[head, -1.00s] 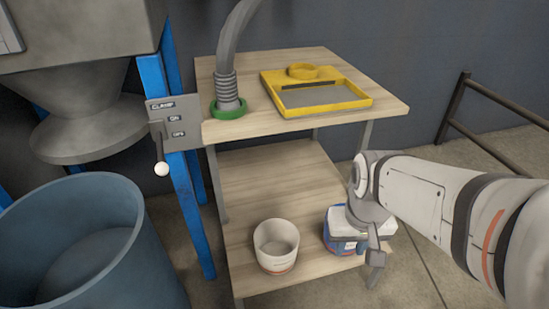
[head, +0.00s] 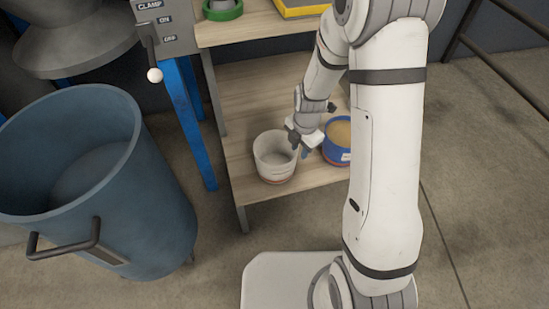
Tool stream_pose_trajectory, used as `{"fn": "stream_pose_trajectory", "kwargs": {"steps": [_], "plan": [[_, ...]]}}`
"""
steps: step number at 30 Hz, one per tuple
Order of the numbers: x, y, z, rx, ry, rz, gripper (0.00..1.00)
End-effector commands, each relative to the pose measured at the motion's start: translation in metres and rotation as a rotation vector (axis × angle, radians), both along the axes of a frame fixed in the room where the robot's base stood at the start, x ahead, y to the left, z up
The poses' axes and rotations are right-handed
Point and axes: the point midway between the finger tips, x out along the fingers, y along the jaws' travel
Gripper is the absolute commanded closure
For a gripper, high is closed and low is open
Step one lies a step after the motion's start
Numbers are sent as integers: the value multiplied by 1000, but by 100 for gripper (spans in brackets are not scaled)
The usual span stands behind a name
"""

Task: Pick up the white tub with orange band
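The white tub (head: 272,166) stands upright on the lower wooden shelf, near its front edge. It is open at the top and looks empty inside. Its orange band shows as a thin strip low on its side. My gripper (head: 300,147) is at the tub's right rim, pointing down. One finger seems to be at or over the rim and the other just outside it. The view is too small to tell whether the fingers touch the tub or how far apart they are.
A blue tub (head: 336,146) with tan contents stands just right of my gripper, partly behind my arm. The upper shelf (head: 240,28) overhangs the lower shelf (head: 245,100). A large blue bin (head: 150,190) stands at left, beside a blue post (head: 188,120) and clamp lever (head: 154,74).

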Motion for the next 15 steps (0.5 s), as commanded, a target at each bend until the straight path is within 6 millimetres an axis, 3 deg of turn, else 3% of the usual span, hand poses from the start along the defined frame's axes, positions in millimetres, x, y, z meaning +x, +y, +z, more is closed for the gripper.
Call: {"fn": "stream_pose_trajectory", "kwargs": {"steps": [1,6,15], "plan": [[2,3,-12,-3,3,67,72],[6,8,-29,-9,-3,199,72],[7,10,-61,-10,-4,225,72]]}}
